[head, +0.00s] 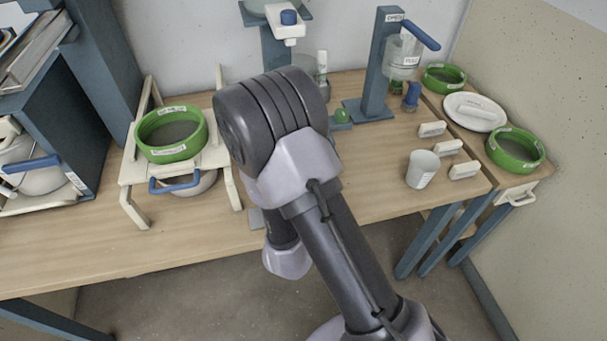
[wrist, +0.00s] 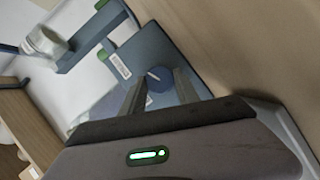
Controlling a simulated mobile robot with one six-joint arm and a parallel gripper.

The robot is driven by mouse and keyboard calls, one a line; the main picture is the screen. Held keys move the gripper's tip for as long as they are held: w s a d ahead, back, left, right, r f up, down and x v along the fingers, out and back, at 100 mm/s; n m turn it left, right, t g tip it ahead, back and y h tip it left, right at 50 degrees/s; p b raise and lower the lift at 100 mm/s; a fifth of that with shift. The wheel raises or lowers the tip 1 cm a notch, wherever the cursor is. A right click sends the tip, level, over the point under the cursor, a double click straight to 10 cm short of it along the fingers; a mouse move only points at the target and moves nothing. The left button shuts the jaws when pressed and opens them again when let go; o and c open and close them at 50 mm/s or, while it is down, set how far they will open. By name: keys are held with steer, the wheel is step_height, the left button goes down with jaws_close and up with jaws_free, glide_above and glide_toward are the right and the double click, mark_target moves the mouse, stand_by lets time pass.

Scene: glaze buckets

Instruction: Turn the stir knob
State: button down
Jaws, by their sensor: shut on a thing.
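In the wrist view, the stir knob (wrist: 159,98) is a dark blue round knob with a white line on its top. It stands on a blue-grey base (wrist: 165,50) that carries a white barcode label. My gripper (wrist: 160,80) has one finger on each side of the knob and is shut on it. In the head view my own arm hides the gripper, the knob and most of the base.
A blue-grey stand (head: 376,70) with a clear jar (head: 402,55) is at the back right. A green bowl (head: 172,133) sits on a cream frame at left. A white cup (head: 422,169) and small labelled blocks stand at right. The front left tabletop is clear.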

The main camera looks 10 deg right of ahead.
steer(key=shift+a+n+t+h, duration=0.1)
steer(key=shift+n+t+h, duration=0.25)
steer(key=shift+n, duration=0.55)
steer(key=c, duration=0.9)
jaws_free()
steer(key=shift+w, duration=0.1)
